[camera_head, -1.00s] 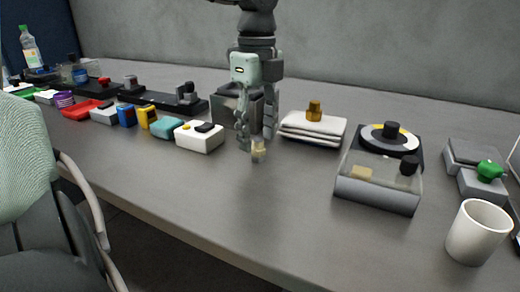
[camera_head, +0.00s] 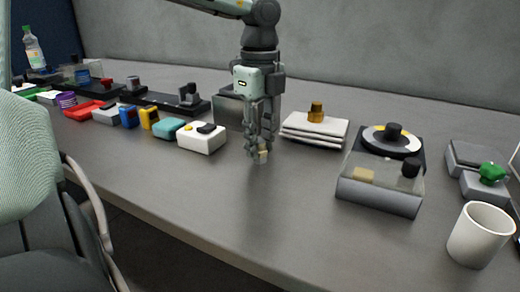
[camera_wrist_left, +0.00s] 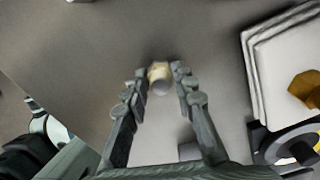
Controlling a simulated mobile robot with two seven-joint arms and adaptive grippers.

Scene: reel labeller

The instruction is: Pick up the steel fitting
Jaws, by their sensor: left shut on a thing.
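The steel fitting (camera_wrist_left: 159,79) is a small short piece, pale tan on one part and grey on the other. In the wrist view it sits between the fingertips of my left gripper (camera_wrist_left: 160,72). In the head view my left gripper (camera_head: 262,152) points down over the middle of the table, shut on the fitting (camera_head: 262,157), whose lower part shows below the fingers. I cannot tell whether the fitting still touches the table. My right gripper is in neither view.
A white box (camera_head: 201,141) and several small coloured items stand to the left. A grey box (camera_head: 229,110) stands behind the gripper. Folded white cloths (camera_head: 315,131) with a brass piece, a labeller (camera_head: 379,194) and a white mug (camera_head: 480,235) are to the right. The table's front is clear.

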